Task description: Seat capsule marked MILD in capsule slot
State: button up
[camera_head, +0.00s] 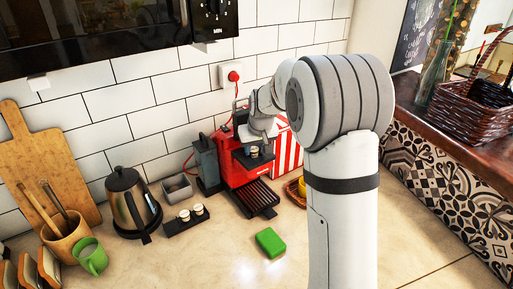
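The red coffee machine (236,172) stands against the tiled wall, with a black drip tray (258,198) in front. A small capsule-like piece with a pale top (254,151) shows at the machine's front, just below my gripper (256,142). The gripper is small and partly merged with the machine, so I cannot tell whether its fingers are open or shut on that piece. The capsule slot is not clearly visible. Two capsules with pale tops (185,215) (198,209) stand on a black holder (179,229) left of the machine. No MILD marking is readable.
A kettle (131,200), a grey box (177,188) and a wooden utensil pot (70,238) stand left. A green sponge (270,243) lies in front. A red-striped box (288,153) is behind my arm.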

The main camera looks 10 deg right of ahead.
jog(key=o, duration=0.4)
jog(key=shift+r, duration=0.1)
jog(key=shift+r, duration=0.2)
jog(key=a+b+v, duration=0.1)
jog(key=b+v, duration=0.1)
jog(key=v, duration=0.9)
jog(key=shift+m+g+h, duration=0.3)
jog(key=shift+m+g, duration=0.3)
jog(key=shift+m, duration=0.2)
jog(key=s+f, duration=0.2)
jog(key=s, duration=0.8)
jog(key=s+f, duration=0.2)
jog(key=s, duration=0.8)
jog(key=s+d+f, duration=0.1)
jog(key=s+f, duration=0.2)
jog(key=s, duration=0.7)
jog(key=shift+s, duration=0.4)
